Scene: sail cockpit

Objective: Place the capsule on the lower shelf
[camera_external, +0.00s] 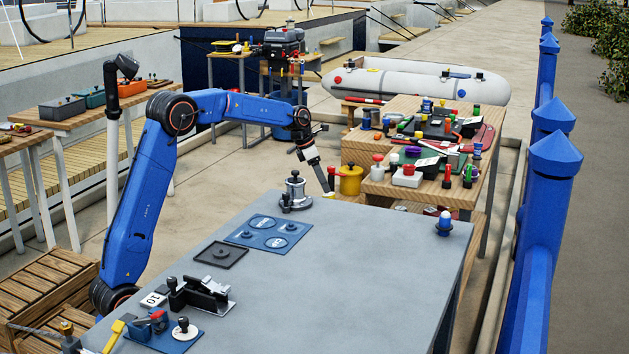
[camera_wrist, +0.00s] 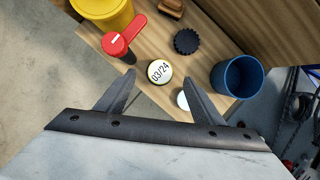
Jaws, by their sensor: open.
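My gripper (camera_wrist: 159,78) is open, its two dark fingers spread and pointing down at a wooden shelf (camera_wrist: 213,113). Between and just beyond the fingertips is a round white-topped piece (camera_wrist: 159,72) with a yellow edge and "03/24" on it, which I take to be the capsule. It appears to stand on the shelf, and I see no finger touching it. A small white disc (camera_wrist: 183,100) shows partly behind the right finger. In the external view my gripper (camera_external: 329,188) hangs beyond the grey table's far edge, beside the yellow pot; the shelf is mostly hidden there.
Close by on the shelf are a yellow pot (camera_wrist: 101,10), a red-handled piece (camera_wrist: 124,35), a dark ridged cap (camera_wrist: 187,41) and a blue cup (camera_wrist: 238,77). The grey table (camera_external: 340,280) holds a metal canister (camera_external: 295,191); its middle is clear.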

